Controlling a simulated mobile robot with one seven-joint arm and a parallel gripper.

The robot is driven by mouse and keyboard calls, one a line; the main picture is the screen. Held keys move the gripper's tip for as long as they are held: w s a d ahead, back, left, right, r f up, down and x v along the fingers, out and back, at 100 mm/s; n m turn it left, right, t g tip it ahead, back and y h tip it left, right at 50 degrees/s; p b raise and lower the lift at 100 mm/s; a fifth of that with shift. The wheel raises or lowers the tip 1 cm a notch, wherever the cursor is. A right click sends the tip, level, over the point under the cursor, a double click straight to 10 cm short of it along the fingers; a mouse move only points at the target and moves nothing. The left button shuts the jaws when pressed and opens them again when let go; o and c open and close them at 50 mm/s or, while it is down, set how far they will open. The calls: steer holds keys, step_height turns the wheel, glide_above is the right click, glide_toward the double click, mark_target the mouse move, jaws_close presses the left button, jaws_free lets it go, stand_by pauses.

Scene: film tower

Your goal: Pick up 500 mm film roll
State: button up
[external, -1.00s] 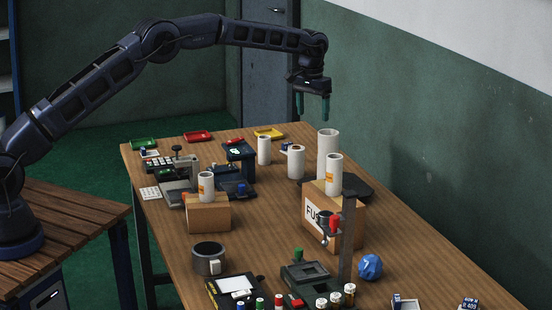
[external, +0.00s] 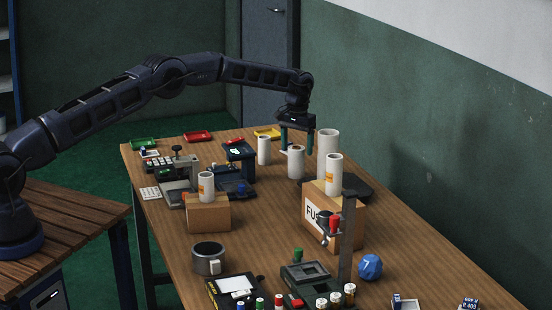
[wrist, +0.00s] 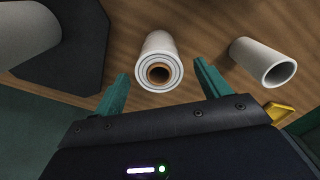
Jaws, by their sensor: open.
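Several white film rolls stand upright on the table; I cannot read a 500 mm mark on any. A middle-height roll (external: 296,163) stands directly below my gripper (external: 297,147). In the wrist view this roll (wrist: 160,56) shows its ringed end and brown core between the two green fingers of my gripper (wrist: 161,72). The fingers are open and hold nothing. A taller roll (external: 327,143) stands to the right on a dark base, and a thinner hollow roll (external: 264,151) stands to the left.
One roll (external: 334,175) stands on a cardboard box (external: 346,215), another (external: 206,186) on a smaller box (external: 208,214). Yellow (external: 268,133), red (external: 198,136) and green (external: 144,144) trays lie at the far edge.

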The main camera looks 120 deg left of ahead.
mark_target(296, 159)
steer(key=shift+d+f, duration=0.2)
steer(key=shift+f, duration=2.45)
steer(key=c, duration=1.1)
